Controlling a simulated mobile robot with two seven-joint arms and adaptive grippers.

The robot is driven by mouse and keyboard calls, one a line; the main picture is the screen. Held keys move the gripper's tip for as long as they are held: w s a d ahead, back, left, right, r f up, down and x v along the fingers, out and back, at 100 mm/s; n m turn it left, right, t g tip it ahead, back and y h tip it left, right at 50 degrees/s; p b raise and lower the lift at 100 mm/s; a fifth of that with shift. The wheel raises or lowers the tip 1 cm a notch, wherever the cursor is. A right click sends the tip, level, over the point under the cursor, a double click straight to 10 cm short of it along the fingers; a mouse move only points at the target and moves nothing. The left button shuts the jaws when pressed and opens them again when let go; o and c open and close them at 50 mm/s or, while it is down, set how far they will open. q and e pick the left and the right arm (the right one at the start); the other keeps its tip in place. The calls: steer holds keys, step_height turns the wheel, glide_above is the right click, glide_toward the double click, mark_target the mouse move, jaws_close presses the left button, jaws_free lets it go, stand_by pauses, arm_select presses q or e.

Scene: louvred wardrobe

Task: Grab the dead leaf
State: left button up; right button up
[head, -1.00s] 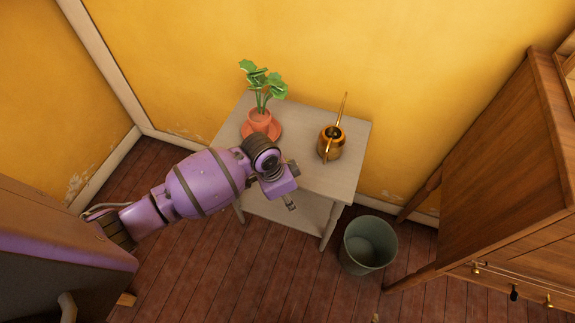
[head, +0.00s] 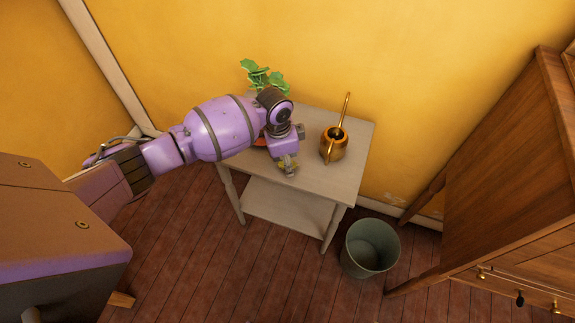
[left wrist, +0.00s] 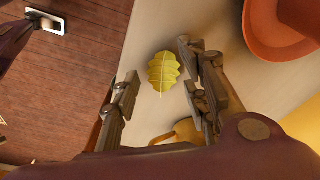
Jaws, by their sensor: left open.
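A yellow-green dead leaf (left wrist: 165,72) lies on the pale table top in the left wrist view, close to the table edge. My left gripper (left wrist: 158,85) is open, with one finger on each side of the leaf in that view and nothing held. My right gripper is not in view.
A potted green plant (head: 262,78), partly hidden by my arm, stands on the table. A brass watering can (head: 333,147) stands to the right of my gripper. A grey-green bucket (head: 369,250) is on the floor. A wooden wardrobe (head: 510,180) stands at the right.

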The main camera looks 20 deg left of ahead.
arm_select(q)
steer(key=shift+d+f, duration=0.1)
steer(key=shift+f, duration=0.35)
steer(key=shift+c, duration=0.3)
steer(key=c, duration=0.5)
steer(key=shift+c, duration=0.4)
